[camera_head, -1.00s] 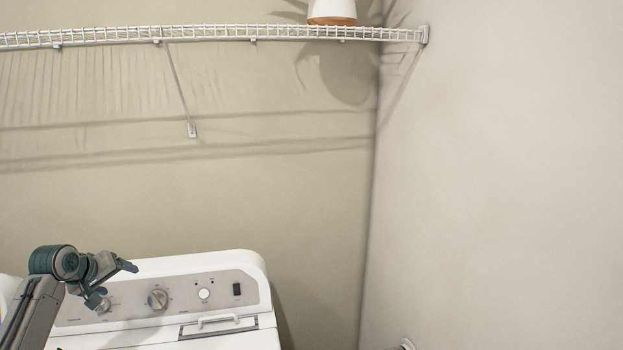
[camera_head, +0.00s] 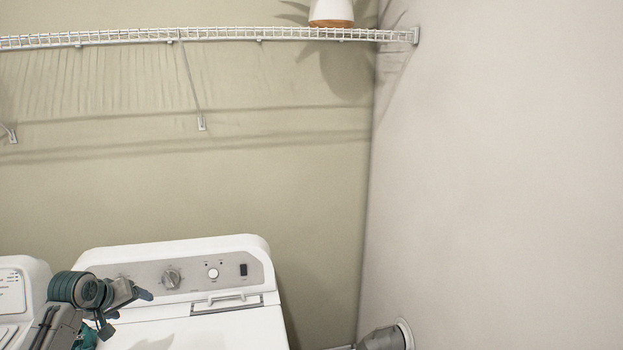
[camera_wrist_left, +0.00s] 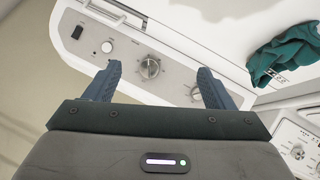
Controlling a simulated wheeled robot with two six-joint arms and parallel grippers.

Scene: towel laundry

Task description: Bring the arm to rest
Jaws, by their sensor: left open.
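My left gripper (camera_head: 128,307) is at the lower left of the head view, in front of the white washer's control panel (camera_head: 200,273). In the left wrist view its two fingers (camera_wrist_left: 158,88) are spread apart with nothing between them. The panel's round knob (camera_wrist_left: 149,67) shows beyond the gap, apart from the fingers. My right gripper is not in either view.
A second white machine (camera_head: 14,290) stands at the left. A dark green cloth (camera_wrist_left: 288,52) lies on a white surface in the left wrist view. A wire shelf (camera_head: 130,37) holds a white pot (camera_head: 331,12). A grey duct (camera_head: 382,338) meets the right wall.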

